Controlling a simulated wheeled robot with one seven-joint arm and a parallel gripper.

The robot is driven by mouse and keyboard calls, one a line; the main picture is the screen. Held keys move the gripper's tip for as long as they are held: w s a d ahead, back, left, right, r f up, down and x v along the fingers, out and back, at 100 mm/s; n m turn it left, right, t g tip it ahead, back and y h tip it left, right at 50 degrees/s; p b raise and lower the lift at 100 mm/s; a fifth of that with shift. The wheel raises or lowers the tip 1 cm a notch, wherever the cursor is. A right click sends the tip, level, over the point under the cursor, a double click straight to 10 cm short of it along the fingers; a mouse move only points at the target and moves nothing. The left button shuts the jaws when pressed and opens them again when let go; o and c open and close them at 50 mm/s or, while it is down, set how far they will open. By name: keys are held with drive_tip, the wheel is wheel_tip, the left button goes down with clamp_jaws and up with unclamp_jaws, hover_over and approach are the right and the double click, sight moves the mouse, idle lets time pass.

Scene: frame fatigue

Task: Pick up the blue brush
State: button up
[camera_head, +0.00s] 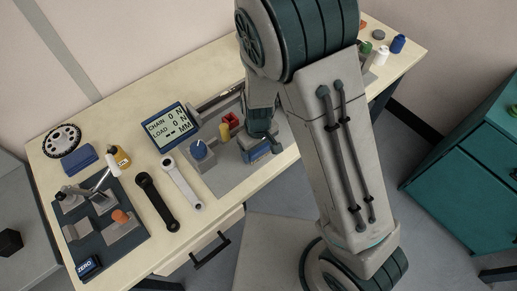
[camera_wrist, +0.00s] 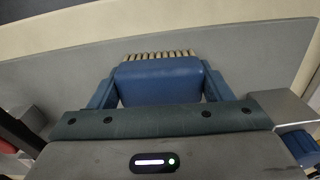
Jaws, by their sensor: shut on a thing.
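The blue brush (camera_wrist: 158,80) shows in the wrist view as a blue block with a row of tan bristles along its far edge. My gripper (camera_wrist: 160,88) is shut on it, with one finger against each side. In the head view my gripper (camera_head: 259,146) is low over the grey plate (camera_head: 222,182) on the workbench, with a blue piece (camera_head: 257,152) at its tip, partly hidden by my arm. I cannot tell whether the brush touches the plate.
A blue-knobbed block (camera_head: 199,151), a yellow piece (camera_head: 224,131) and a red piece (camera_head: 231,119) stand close left of my gripper. A display (camera_head: 170,127), two wrenches (camera_head: 181,181) and a dark fixture tray (camera_head: 125,240) lie further left. Small bottles (camera_head: 398,43) stand at the far right.

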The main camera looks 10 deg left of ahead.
drive_tip(key=shift+r, duration=0.15)
drive_tip(key=shift+r, duration=0.6)
wheel_tip(320, 180, up, 3)
drive_tip(key=shift+a+f, duration=0.1)
drive_tip(key=s+d+r+b, duration=0.1)
drive_tip(key=s+d+r, duration=0.5)
drive_tip(key=d, duration=0.4)
drive_tip(key=shift+s+r, duration=0.25)
drive_tip(key=shift+r, duration=0.15)
